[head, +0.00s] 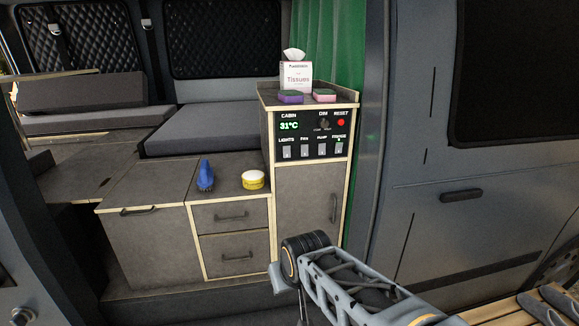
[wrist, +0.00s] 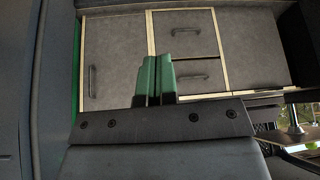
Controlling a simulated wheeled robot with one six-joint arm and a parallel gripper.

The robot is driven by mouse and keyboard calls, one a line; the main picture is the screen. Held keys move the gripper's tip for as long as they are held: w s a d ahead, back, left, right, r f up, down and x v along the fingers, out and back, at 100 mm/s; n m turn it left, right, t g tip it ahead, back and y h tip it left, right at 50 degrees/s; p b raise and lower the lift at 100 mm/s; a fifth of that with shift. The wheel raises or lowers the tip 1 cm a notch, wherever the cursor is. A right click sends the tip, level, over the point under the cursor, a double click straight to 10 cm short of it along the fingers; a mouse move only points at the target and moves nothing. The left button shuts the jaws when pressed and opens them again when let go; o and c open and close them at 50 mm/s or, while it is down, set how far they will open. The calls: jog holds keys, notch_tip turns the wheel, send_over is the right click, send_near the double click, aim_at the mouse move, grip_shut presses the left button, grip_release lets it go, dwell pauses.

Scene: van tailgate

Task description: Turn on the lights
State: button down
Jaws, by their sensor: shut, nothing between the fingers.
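The control panel (head: 312,134) is on the upper front of the tall cabinet. Its switch labelled LIGHTS (head: 287,152) is the leftmost in a row of white rocker switches. No lit indicator shows by it, while a small green mark shows near the rightmost switch. My gripper (wrist: 155,79) shows in the wrist view with its two green fingers together and nothing between them. It faces the lower cabinet door (wrist: 112,60) and the drawers, and the panel is out of that view. In the head view my arm is below the panel, and my fingers cannot be made out.
A tissue box (head: 296,76), a purple sponge (head: 290,97) and a pink sponge (head: 324,95) sit on the tall cabinet. A blue brush (head: 205,176) and a yellow-and-white tub (head: 253,180) stand on the lower counter. A green curtain (head: 327,45) hangs beside the cabinet. The panel's front is unobstructed.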

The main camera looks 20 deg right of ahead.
jog(key=w+d+m+t+h+b, duration=0.1)
jog(key=w+d+t+b, duration=0.1)
jog(key=w+t+b, duration=0.35)
jog(key=w+d+t+b, duration=0.2)
jog(key=w, duration=0.6)
jog(key=w+d+r+m+t+h+b, duration=0.1)
jog(key=w+d+r+t+h+b, duration=0.3)
jog(key=w+d+r+t+b, duration=0.3)
jog(key=t+b, duration=0.2)
jog(key=t, duration=0.3)
jog(key=shift+w, duration=0.25)
jog(key=p, duration=0.2)
send_near(287, 152)
notch_tip(287, 152, up, 4)
jog(key=w, duration=0.3)
jog(key=shift+w+d, duration=0.35)
jog(key=shift+d, duration=0.05)
jog(key=shift+w+d+f, duration=0.1)
jog(key=shift+w+f, duration=0.05)
jog(key=shift+w, duration=0.35)
